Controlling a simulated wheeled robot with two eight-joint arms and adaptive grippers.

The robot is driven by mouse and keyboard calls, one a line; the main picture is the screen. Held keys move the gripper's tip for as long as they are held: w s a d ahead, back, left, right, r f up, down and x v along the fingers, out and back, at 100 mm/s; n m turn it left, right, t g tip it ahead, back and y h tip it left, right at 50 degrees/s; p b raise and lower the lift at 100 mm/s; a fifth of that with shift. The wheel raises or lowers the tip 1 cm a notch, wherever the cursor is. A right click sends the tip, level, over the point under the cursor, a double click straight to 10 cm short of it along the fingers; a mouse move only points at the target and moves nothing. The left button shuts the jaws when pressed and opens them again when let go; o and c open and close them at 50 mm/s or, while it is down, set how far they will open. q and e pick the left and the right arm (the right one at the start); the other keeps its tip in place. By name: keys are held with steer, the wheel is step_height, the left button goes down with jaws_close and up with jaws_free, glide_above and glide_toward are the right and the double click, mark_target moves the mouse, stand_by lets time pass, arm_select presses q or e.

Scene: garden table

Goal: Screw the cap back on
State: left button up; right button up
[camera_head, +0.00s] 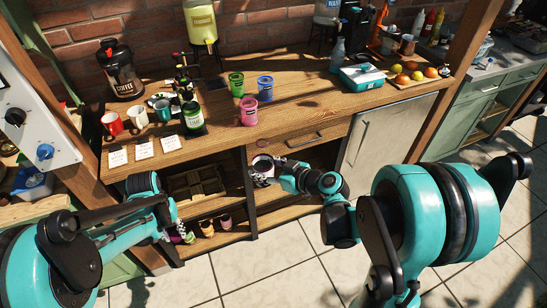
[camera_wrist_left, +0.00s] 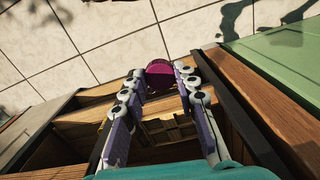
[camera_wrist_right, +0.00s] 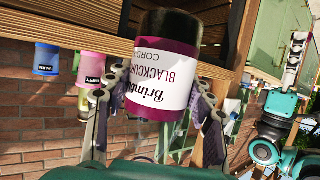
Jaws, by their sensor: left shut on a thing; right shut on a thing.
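My right gripper (camera_wrist_right: 155,105) is shut on a jar-like bottle (camera_wrist_right: 160,75) with dark purple contents, a white label reading blackcurrant cordial, and a dark end at the top of the right wrist view. In the head view, the bottle (camera_head: 262,162) is held in front of the cabinet, just below the tabletop edge. My left gripper (camera_wrist_left: 160,75) is shut on a round dark magenta piece (camera_wrist_left: 158,68), which looks like the cap. In the head view, my left gripper (camera_head: 182,233) is low by the left shelves, apart from the bottle. The bottle's mouth is not clear.
The wooden table (camera_head: 300,105) carries a green bottle (camera_head: 193,115), mugs, coloured cups (camera_head: 249,110), a teal box (camera_head: 362,76) and a fruit board (camera_head: 415,76). Open shelves below hold a divided crate (camera_head: 195,183) and small pots (camera_head: 225,222). The tiled floor in front is clear.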

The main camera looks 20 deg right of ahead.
steer(key=w+a+f+n+g+y, duration=0.1)
steer(key=a+f+n+g+y, duration=0.4)
steer(key=a+n+g, duration=0.3)
steer(key=a+f+n, duration=0.1)
steer(key=a, duration=0.2)
steer(key=shift+w+a+f+g+y, duration=0.3)
steer(key=shift+w+a+y, duration=0.05)
steer(key=shift+a+y, duration=0.05)
arm_select(q)
steer(key=w+d+r+m, duration=0.1)
steer(key=w+d+r, duration=0.8)
steer(key=r, duration=0.4)
steer(key=d+r+m, duration=0.2)
steer(key=d+r, duration=0.8)
steer(key=r, duration=0.4)
steer(key=shift+w+m, duration=0.2)
steer(key=shift+m, duration=0.2)
steer(key=shift+f, duration=2)
steer(key=shift+f, duration=0.1)
